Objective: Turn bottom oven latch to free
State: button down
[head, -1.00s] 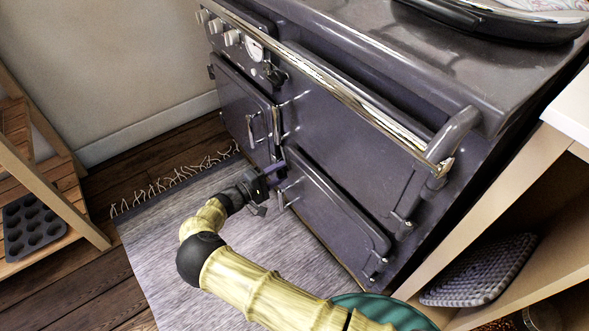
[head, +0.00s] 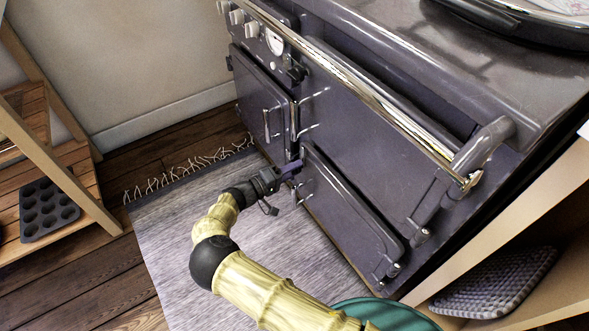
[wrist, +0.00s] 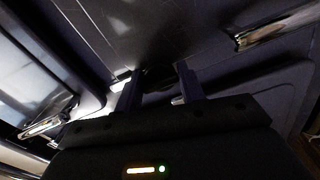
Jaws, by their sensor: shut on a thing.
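The range cooker's bottom oven door (head: 345,215) is dark grey and looks closed in the head view. Its small silver latch (head: 301,191) shows at the door's left edge, just below my fingers and partly hidden by them. My gripper (head: 292,168) is at this edge, with its dark purple fingers reaching to the cooker front. In the wrist view, my gripper (wrist: 160,85) has its two fingers a little apart, with bright bits of metal beside them. They are shut on what appears to be the latch; the grip itself is dark and hard to make out.
A chrome rail (head: 365,97) runs along the cooker front above. The left oven door (head: 262,100) has its own silver handle. A grey fringed rug (head: 180,230) covers the floor. A wooden shelf (head: 65,175) stands left, and a pale cabinet (head: 500,235) right.

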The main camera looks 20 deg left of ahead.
jog(key=shift+d+f, duration=0.1)
jog(key=c, duration=0.9)
grip_release()
jog(key=shift+c, duration=0.2)
jog(key=p+v, duration=0.2)
jog(key=v, duration=1.5)
jog(key=shift+a+p, duration=0.2)
jog(key=shift+p, duration=0.1)
